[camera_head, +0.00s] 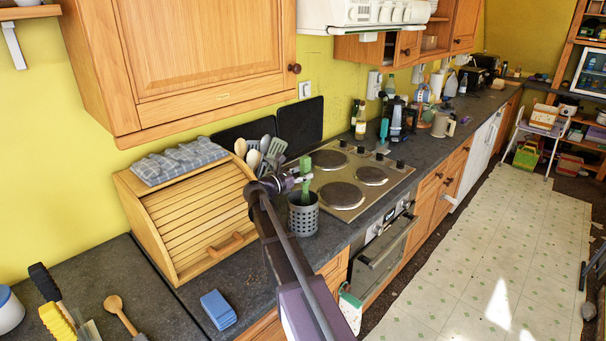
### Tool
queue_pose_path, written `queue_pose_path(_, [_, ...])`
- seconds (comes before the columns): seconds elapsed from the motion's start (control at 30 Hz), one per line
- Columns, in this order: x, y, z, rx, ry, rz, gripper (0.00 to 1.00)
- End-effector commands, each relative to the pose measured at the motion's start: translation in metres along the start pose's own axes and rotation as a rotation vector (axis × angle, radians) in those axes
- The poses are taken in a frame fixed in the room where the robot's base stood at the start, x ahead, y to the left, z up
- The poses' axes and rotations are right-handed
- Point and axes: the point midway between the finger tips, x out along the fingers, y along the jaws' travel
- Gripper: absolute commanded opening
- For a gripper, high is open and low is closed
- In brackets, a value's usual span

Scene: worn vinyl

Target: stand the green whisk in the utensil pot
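The green whisk (306,167) is upright, its upper part above the grey perforated utensil pot (304,221). Green also shows at the pot's mouth, so its lower end looks to be within the rim; how deep it reaches is hidden. The pot stands upright on the dark counter between the bread bin and the hob. My gripper (300,179) reaches in from the left at the whisk, just above the pot's rim. Its fingers are small and overlap the whisk, so I cannot tell whether they are closed on it.
A wooden roll-top bread bin (197,220) with a folded cloth (180,160) on top stands to the left. Several spoons and turners (262,152) stand behind my gripper. The hob (352,178) lies to the right. A blue sponge (218,309) lies near the counter's front edge.

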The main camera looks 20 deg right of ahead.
Motion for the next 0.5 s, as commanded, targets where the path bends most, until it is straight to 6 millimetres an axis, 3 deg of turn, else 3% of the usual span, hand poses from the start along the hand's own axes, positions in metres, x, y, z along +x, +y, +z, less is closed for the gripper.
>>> queue_pose_path(0.5, [-0.0038, -0.0002, 0.0000, 0.000, 0.000, 0.000, 0.80])
